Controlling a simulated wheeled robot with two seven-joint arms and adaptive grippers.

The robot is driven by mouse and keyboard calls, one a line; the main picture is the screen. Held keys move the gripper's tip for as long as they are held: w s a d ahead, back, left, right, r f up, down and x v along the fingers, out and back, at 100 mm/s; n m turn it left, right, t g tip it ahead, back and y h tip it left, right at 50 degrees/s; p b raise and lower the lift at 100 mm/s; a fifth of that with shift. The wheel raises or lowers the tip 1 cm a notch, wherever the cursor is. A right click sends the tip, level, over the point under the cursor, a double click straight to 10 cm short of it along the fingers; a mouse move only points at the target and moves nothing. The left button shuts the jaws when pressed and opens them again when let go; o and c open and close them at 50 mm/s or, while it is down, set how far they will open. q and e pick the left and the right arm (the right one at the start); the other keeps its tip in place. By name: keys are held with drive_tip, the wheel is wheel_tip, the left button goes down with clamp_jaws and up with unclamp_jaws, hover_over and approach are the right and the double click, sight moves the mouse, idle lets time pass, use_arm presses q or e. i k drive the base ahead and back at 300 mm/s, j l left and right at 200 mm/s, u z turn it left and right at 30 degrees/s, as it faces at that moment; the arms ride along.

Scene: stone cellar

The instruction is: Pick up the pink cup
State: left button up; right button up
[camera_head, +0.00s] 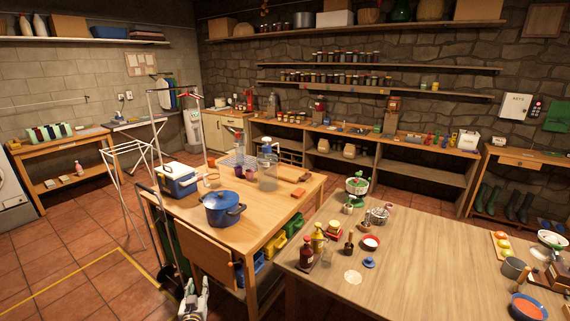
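A small pinkish-purple cup (250,174) stands on the wooden table with the blue pot, beside a clear glass jar. A similar dark purple cup (239,171) stands just left of it; at this size I cannot tell for certain which is the pink one. My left gripper (197,285) is at the bottom of the view, in front of the table's near side and well apart from the cups. Its two fingers look spread, with nothing visible between them. My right gripper is not in view.
A blue pot (222,208) and a blue-and-white cooler (177,180) stand on the same table (262,215), nearer than the cups. A broom and a drying rack (127,150) stand left of it. A second table (430,260) at right holds bottles and bowls.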

sight(250, 175)
drive_tip(key=i+j+z, duration=0.1)
drive_tip(key=j, duration=0.3)
drive_tip(key=i+j+z, duration=0.1)
drive_tip(key=i+j, duration=0.2)
drive_tip(key=j, duration=0.15)
drive_tip(key=i+j+z, duration=0.1)
drive_tip(key=j, duration=0.35)
drive_tip(key=i+j+z, duration=0.15)
drive_tip(key=j, duration=0.3)
drive_tip(key=i+j+z, duration=0.1)
drive_tip(key=j, duration=0.35)
drive_tip(key=i+j+z, duration=0.1)
drive_tip(key=j, duration=0.4)
drive_tip(key=i+j+z, duration=0.1)
drive_tip(key=j, duration=0.4)
drive_tip(key=i+j+z, duration=0.1)
drive_tip(key=j, duration=0.4)
drive_tip(key=i+j+z, duration=0.2)
drive_tip(key=j, duration=0.15)
drive_tip(key=i+j+z, duration=0.4)
drive_tip(key=i+j, duration=0.3)
